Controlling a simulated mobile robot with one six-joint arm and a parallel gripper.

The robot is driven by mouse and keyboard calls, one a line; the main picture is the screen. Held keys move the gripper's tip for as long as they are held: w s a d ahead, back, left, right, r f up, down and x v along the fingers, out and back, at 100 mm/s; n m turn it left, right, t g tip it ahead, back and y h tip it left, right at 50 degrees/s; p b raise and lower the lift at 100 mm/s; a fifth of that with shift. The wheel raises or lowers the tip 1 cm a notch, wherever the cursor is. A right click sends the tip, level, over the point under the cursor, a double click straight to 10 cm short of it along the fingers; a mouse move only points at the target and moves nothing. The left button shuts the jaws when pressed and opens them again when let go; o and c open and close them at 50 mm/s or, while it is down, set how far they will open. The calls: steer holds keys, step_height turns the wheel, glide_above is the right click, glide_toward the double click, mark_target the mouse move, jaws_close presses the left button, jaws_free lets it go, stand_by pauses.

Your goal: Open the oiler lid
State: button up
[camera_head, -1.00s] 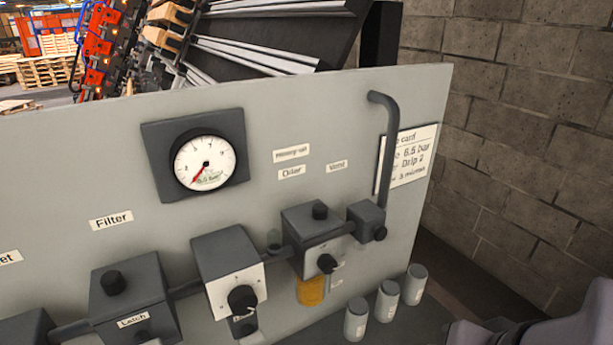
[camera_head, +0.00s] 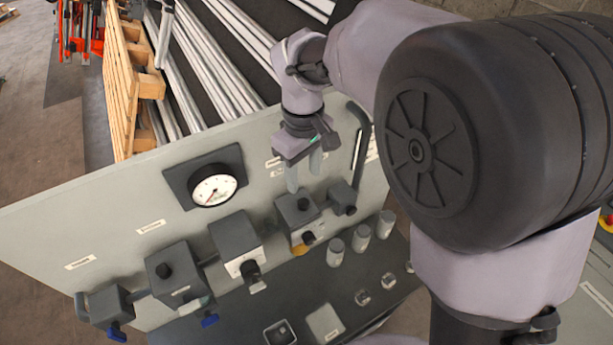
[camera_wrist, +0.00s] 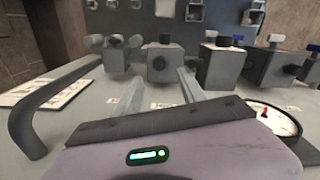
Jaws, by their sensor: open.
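The oiler is a dark grey block (camera_head: 289,212) on the panel with an amber bowl (camera_head: 300,250) below it. Its top, with a black knob (camera_head: 303,204), appears closed; a separate lid edge is too small to make out. My gripper (camera_head: 304,180) is open and empty, fingers pointing down, just above and behind the oiler in the picture. In the wrist view, the oiler (camera_wrist: 167,64) lies beyond and between my spread fingertips (camera_wrist: 158,80), apart from them.
The panel (camera_head: 90,225) carries a gauge (camera_head: 214,190), a regulator block (camera_head: 236,240), a filter block (camera_head: 172,270) and a bent pipe (camera_head: 364,140) right of my gripper. Several grey canisters (camera_head: 361,231) stand on the dark shelf (camera_head: 300,280) below.

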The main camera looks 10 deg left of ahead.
mark_target(304, 202)
step_height(304, 202, down, 10)
steer(key=shift+w+r, duration=0.1)
steer(key=shift+r, duration=0.1)
steer(key=shift+c, duration=0.5)
jaws_close()
stand_by(0.9)
